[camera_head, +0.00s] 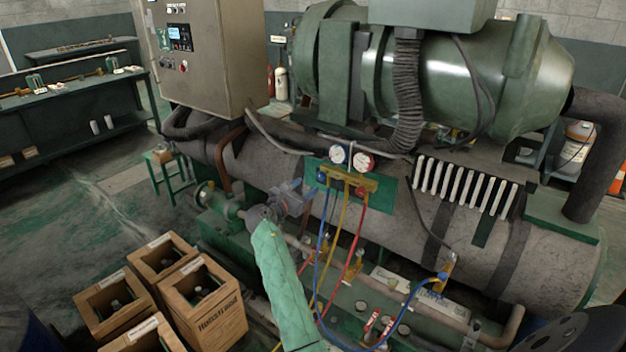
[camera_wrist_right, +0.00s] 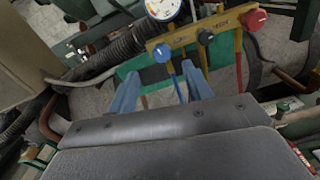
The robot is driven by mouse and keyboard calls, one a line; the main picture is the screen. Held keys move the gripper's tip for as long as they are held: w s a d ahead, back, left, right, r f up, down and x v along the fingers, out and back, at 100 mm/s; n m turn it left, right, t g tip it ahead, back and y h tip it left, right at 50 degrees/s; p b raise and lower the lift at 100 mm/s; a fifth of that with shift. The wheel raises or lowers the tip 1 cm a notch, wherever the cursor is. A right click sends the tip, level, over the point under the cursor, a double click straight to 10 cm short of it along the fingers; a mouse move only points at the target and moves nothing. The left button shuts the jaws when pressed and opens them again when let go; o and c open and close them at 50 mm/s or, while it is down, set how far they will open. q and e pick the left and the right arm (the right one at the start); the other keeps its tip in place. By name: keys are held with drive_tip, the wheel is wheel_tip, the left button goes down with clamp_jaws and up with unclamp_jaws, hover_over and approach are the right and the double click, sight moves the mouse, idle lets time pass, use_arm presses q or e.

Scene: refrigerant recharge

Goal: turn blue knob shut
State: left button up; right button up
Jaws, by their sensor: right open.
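The blue knob (camera_head: 322,177) is at the left end of a brass manifold (camera_head: 347,181) with two gauges, in front of the large grey tank. In the right wrist view the blue knob (camera_wrist_right: 162,53) shows just beyond the gap between my fingertips. My right gripper (camera_head: 305,192) reaches in from below, to the left of the knob. Its two blue fingers (camera_wrist_right: 160,80) are spread apart with nothing between them. The knob appears apart from both fingers. My left gripper is not in view.
A red knob (camera_head: 361,192) sits at the manifold's right end; a black knob (camera_wrist_right: 205,37) is between. Blue, yellow and red hoses (camera_head: 353,250) hang below. Wooden crates (camera_head: 205,300) stand at lower left. A grey control cabinet (camera_head: 205,55) stands behind.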

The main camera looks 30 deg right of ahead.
sight(320, 177)
drive_tip(key=shift+n, duration=0.8)
drive_tip(key=p+x, duration=0.2)
drive_tip(key=x, duration=0.4)
drive_tip(key=shift+s+d+r+p, duration=0.1)
drive_tip(key=shift+r+p, duration=0.05)
drive_tip(key=shift+p, duration=0.2)
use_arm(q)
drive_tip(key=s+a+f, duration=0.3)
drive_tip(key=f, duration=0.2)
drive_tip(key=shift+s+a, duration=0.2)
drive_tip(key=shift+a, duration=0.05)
use_arm(e)
drive_tip(key=shift+f+x, duration=0.2)
drive_tip(key=shift+x, duration=0.7)
drive_tip(key=shift+c, duration=0.4)
drive_tip(key=c, duration=0.9)
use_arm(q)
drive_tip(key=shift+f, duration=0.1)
